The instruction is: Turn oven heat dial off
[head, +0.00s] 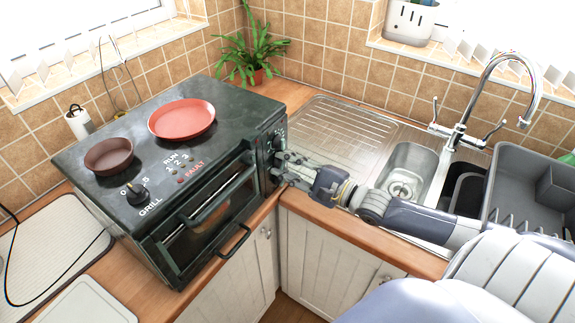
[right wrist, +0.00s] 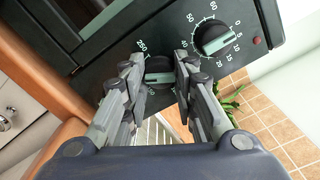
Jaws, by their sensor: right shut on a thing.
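The dark oven (head: 232,112) stands on the counter at the left of the head view. In the right wrist view, the heat dial (right wrist: 158,72), a black knob with a grey bar, sits on the oven's control panel beside a "250" marking. My right gripper (right wrist: 156,62) has one finger on each side of this dial and is shut on it. In the head view my right gripper (head: 279,167) reaches the oven's right front edge and hides the dial. My left gripper is in neither view.
Another dial (right wrist: 213,37), with numbers up to 60, sits beside the heat dial. A red pan (head: 182,118) and a brown pan (head: 109,155) rest on the oven top. A sink (head: 408,165) with a tall tap (head: 455,137) lies right of the oven.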

